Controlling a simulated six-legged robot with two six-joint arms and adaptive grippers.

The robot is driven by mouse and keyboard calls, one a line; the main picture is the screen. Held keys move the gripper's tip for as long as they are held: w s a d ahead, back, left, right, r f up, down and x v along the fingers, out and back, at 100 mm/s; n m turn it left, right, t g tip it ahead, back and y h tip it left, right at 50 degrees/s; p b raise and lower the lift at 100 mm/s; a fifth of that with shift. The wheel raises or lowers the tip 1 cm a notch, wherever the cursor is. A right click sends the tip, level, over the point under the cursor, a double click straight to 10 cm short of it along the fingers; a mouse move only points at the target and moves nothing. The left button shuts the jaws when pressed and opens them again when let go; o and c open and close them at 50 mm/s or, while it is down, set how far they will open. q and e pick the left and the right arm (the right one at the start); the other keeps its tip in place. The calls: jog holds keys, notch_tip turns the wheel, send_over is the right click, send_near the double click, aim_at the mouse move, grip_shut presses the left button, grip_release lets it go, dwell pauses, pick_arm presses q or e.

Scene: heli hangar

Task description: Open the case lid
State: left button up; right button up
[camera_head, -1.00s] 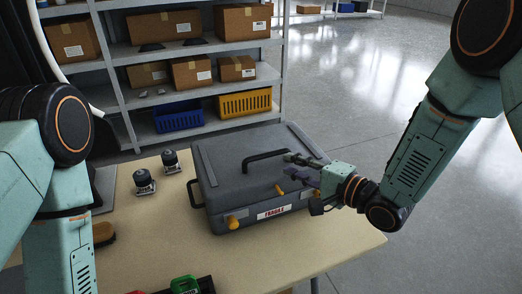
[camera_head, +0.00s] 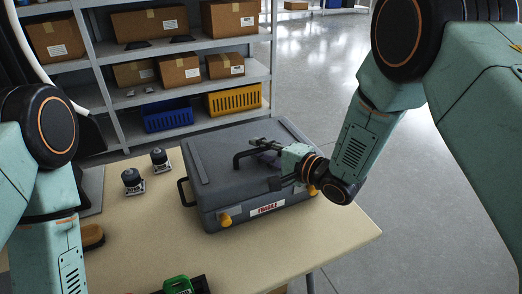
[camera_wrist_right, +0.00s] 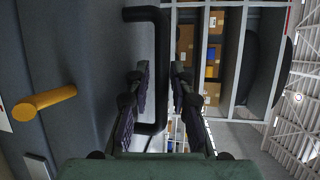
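The grey case (camera_head: 215,180) stands on the table with its lid down. A black bar handle (camera_head: 242,157) is on the lid. Yellow latches show at the front left (camera_head: 225,219) and front right (camera_head: 312,190), beside a FRAGILE label (camera_head: 267,208). My right gripper (camera_head: 262,145) is above the lid at the handle. In the right wrist view its fingers (camera_wrist_right: 160,85) are apart, with the handle bar (camera_wrist_right: 162,60) running between them; contact is not clear. A yellow latch (camera_wrist_right: 45,102) shows at left there. My left gripper is out of view.
The table (camera_head: 150,235) holds two black knobbed parts (camera_head: 132,181) left of the case, a brush (camera_head: 92,237) and a green item (camera_head: 178,285) near the front. A shelf with boxes and bins (camera_head: 235,102) stands behind. Open floor lies to the right.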

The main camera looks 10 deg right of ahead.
jog(key=shift+a, duration=0.15)
jog(key=shift+a, duration=0.1)
jog(key=shift+c, duration=0.8)
grip_shut()
